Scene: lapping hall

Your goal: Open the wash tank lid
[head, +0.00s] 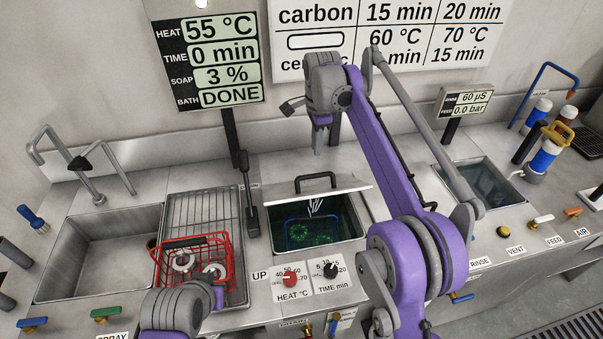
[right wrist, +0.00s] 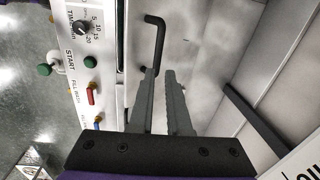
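The wash tank (head: 318,248) is in the middle of the counter in the head view, with a blue basket (head: 284,222) and green glowing rings inside. Its pale lid (head: 290,190) stands partly raised at the back of the opening, so the inside shows. The lid's black handle (head: 315,178) is on its top; in the right wrist view the handle (right wrist: 157,45) lies just beyond the fingertips. My right gripper (head: 318,143) points down above and behind the handle. Its fingers (right wrist: 158,78) are apart, with nothing seen between them. My left arm shows at lower left; its gripper does not.
Left of the tank are a drain rack with a red basket (head: 192,265) and an empty sink (head: 100,245). A thin black post (head: 249,195) stands beside the tank's left edge. Heat (head: 290,280) and time (head: 331,270) knobs are in front. A rinse tank (head: 485,180) is right.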

